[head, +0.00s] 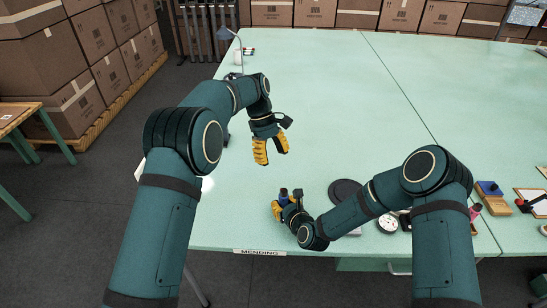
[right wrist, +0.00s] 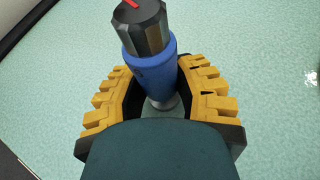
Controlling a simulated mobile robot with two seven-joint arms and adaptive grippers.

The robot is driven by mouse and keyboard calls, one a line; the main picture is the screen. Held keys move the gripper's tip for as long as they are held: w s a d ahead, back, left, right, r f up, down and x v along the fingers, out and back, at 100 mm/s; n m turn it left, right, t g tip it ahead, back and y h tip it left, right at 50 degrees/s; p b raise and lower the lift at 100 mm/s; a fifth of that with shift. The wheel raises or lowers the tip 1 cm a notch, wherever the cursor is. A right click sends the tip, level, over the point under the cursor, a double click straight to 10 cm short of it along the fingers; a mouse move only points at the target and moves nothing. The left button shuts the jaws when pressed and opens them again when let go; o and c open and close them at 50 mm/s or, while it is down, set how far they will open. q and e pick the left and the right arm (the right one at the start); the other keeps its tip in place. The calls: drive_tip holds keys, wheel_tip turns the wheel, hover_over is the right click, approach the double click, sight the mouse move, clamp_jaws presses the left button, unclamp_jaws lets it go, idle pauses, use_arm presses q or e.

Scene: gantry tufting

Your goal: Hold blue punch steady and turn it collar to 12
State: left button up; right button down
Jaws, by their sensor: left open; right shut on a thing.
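The blue punch (head: 284,193) stands near the front edge of the pale green table in the head view, where it is small. In the right wrist view its blue body (right wrist: 153,72) rises slightly tilted between the yellow fingers, and its dark faceted collar (right wrist: 146,36) is on top with a red mark on the end face. No numbers on the collar can be read. My right gripper (right wrist: 162,98) is shut around the lower body. My left gripper (head: 271,150) is open and empty, above and beyond the punch, fingers pointing down.
A dark round disc (head: 344,190) lies right of the punch, with a white dial (head: 388,223) partly beside my right arm. A blue-topped wooden block (head: 489,189) stands further right. A lamp (head: 226,35) is at the back left. The table's middle and back are clear.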

drive_tip(key=c, duration=0.6)
unclamp_jaws()
drive_tip(key=shift+c, duration=0.2)
